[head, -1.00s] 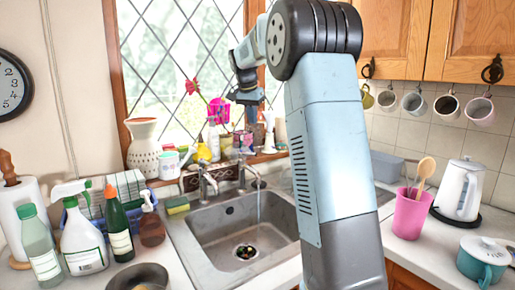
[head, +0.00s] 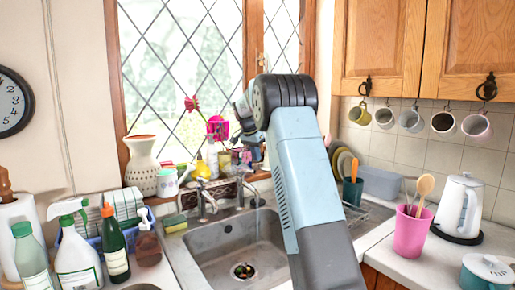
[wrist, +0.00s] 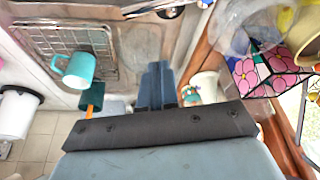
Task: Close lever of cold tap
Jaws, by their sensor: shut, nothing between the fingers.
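Two chrome taps stand behind the sink in the head view, a left tap (head: 205,197) and a right tap (head: 241,186). I cannot tell which one is the cold tap, or how its lever is set. My gripper (head: 254,158) is low by the window sill, behind and above the right tap, and partly hidden by my arm. In the wrist view, its dark blue fingers (wrist: 157,82) are together with nothing held. Chrome tap parts (wrist: 170,11) show at the top edge of that view, apart from the fingertips.
The sink (head: 240,245) lies below the taps. A teal mug (wrist: 75,70) stands on the drainer rack (wrist: 62,40). Bottles, including a white spray bottle (head: 78,255), crowd the left counter.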

